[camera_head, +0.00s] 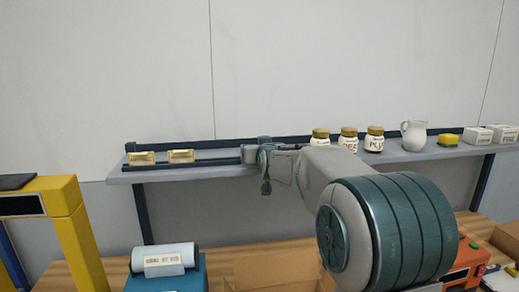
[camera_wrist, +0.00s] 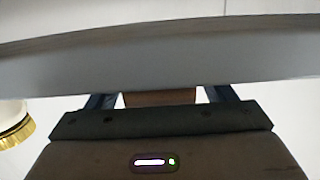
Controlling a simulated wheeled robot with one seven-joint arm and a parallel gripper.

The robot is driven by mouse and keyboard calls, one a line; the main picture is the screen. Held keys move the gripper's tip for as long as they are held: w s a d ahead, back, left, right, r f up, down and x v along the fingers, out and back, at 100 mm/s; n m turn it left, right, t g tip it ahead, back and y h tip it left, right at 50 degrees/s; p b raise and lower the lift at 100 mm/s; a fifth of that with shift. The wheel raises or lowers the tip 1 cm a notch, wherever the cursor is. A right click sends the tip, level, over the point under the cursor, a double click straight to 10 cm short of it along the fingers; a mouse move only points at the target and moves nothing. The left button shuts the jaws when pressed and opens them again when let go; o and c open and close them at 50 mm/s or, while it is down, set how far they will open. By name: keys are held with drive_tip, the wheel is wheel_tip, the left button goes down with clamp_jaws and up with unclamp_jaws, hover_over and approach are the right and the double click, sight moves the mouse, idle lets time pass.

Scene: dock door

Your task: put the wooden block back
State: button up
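The wooden block (camera_wrist: 160,97) shows as a brown piece between the two blue fingers of my gripper (camera_wrist: 161,94) in the wrist view. The fingers close in on its two sides towards their tips, so my gripper looks shut on it. The far end of the block and the fingertips meet the grey band of the shelf, so exact contact is hard to see. In the head view my gripper (camera_head: 266,165) is at the front edge of the grey wall shelf (camera_head: 220,172), left of the jars. The block cannot be made out there.
Two pale gold blocks (camera_head: 181,156) stand at the shelf's left end. A cardboard box (camera_head: 280,268) is below. A gold-lidded jar (camera_wrist: 12,122) is close by.

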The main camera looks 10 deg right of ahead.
drive_tip(key=shift+r+p, duration=0.25)
drive_tip(key=shift+p, duration=0.05)
drive_tip(key=shift+s+f+b, duration=0.2)
drive_tip(key=shift+s+b, duration=0.1)
drive_tip(key=shift+b, duration=0.1)
drive_tip(key=s+r+b, duration=0.2)
drive_tip(key=s+b, duration=0.1)
drive_tip(key=s, duration=0.8)
drive_tip(key=shift+s+b, duration=0.15)
drive_tip(key=shift+b, duration=0.25)
